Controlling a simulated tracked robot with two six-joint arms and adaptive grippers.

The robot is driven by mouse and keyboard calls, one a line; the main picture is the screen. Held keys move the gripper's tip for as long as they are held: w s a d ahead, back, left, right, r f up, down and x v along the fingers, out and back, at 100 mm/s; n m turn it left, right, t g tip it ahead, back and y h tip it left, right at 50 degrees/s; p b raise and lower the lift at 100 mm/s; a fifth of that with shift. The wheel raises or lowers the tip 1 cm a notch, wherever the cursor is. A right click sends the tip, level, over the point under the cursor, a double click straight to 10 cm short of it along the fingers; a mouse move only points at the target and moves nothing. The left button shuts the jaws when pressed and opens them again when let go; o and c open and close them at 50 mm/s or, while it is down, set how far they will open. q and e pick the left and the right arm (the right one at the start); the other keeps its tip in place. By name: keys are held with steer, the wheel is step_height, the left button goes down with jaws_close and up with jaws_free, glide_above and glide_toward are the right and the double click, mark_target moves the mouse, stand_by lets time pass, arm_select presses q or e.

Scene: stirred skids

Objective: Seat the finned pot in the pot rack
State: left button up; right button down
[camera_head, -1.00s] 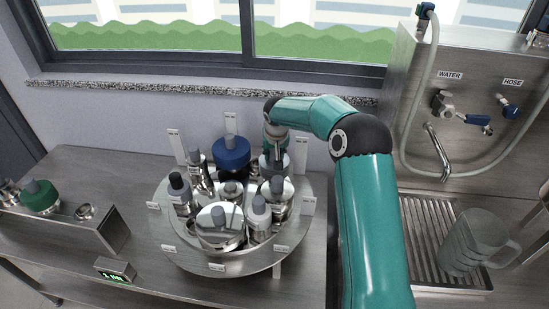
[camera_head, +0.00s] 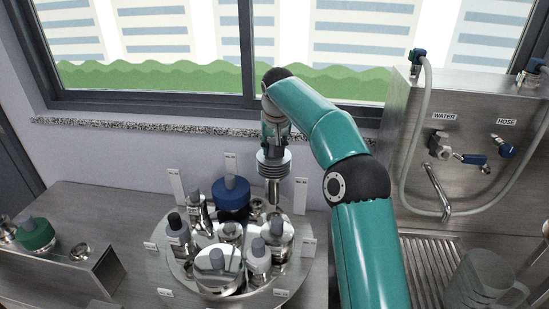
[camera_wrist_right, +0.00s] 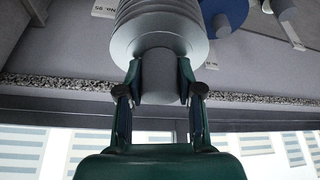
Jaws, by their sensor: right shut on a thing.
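My right gripper (camera_head: 274,143) is shut on the grey knob of the finned pot (camera_head: 273,162). The pot has a stack of grey ridged rings and a narrower shiny metal body hanging below. It hangs upright above the back right of the round metal carousel (camera_head: 183,283). In the right wrist view the fingers (camera_wrist_right: 160,80) clasp the knob, with the ridged rings (camera_wrist_right: 158,30) beyond it. A steel stand (camera_head: 85,274) at the left, perhaps the pot rack, carries a green-topped pot (camera_head: 35,236) and a small round metal piece (camera_head: 80,251). My left gripper is out of view.
The carousel holds several grey-capped vessels and a blue-topped pot (camera_head: 231,192), close to the held pot's left. White label plates stand around its rim. The window sill (camera_head: 150,124) runs behind. A sink unit with taps and a clear jug (camera_head: 478,280) is at the right.

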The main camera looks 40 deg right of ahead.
steer(key=shift+r, duration=0.5)
step_height(320, 180, up, 5)
steer(key=p, duration=0.5)
steer(key=shift+f, duration=0.25)
